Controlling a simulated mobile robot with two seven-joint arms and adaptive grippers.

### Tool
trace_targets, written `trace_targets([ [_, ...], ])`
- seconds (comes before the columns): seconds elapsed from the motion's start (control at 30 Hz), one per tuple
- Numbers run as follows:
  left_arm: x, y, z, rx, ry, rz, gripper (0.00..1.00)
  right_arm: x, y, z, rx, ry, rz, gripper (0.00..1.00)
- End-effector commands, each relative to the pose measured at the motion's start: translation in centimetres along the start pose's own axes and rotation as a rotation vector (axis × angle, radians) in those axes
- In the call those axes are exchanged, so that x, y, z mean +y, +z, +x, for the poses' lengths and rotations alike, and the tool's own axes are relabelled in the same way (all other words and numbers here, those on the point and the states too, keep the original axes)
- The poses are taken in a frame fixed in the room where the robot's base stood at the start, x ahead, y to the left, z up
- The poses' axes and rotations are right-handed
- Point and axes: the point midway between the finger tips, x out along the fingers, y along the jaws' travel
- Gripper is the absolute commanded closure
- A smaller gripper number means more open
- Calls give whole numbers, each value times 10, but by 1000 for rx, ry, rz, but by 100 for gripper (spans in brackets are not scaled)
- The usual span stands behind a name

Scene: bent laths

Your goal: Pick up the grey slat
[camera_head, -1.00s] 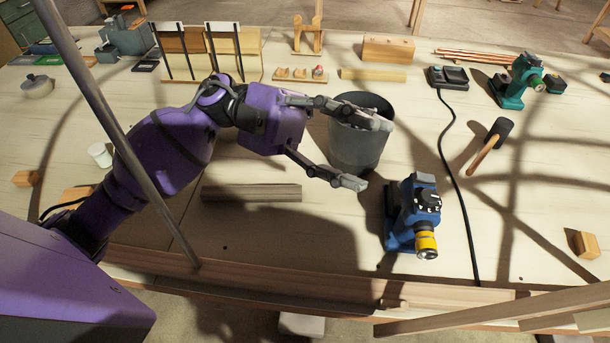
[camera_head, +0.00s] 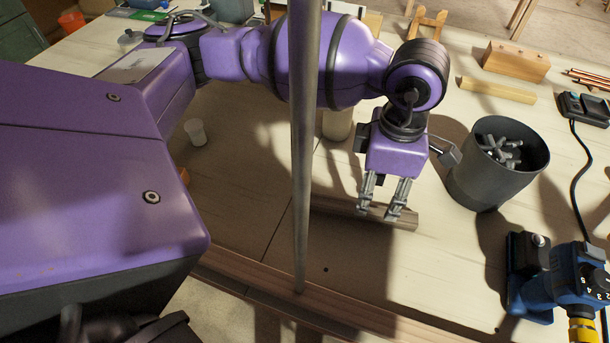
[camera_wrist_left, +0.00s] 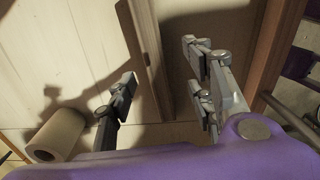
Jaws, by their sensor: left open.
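The grey slat (camera_head: 404,218) lies flat on the table, looking grey-brown in the shade. Its right end shows past my left gripper, and the fingers hide part of its middle. My left gripper (camera_head: 381,208) points down over the slat, open, with its fingertips close to it. In the left wrist view a long narrow slat (camera_wrist_left: 150,45) runs between the parted fingers of the gripper (camera_wrist_left: 160,85). I cannot tell whether either finger touches it. My right gripper is not in view.
A dark bin (camera_head: 484,182) of grey pieces stands right of the gripper, with a blue tool (camera_head: 560,275) nearer the front. A grey pole (camera_head: 304,140) crosses the view upright. A wooden rail (camera_head: 345,312) runs along the front edge.

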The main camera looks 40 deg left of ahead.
Motion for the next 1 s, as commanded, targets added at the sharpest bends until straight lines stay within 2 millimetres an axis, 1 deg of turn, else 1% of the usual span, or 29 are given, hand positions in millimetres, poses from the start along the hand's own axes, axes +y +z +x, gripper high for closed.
trace_targets([
  [0.13,4,0,-1,4,20,14,52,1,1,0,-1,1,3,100],
  [0.23,4,0,6,6,20,15,52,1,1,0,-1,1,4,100],
  [0.47,4,0,33,7,17,13,52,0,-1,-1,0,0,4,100],
  [0.6,4,0,54,8,17,13,52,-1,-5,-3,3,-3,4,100],
  [0.73,5,1,72,7,17,13,52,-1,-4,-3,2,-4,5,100],
  [0.83,5,0,78,7,17,12,52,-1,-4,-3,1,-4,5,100],
  [1.0,5,1,78,6,18,13,52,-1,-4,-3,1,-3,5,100],
])
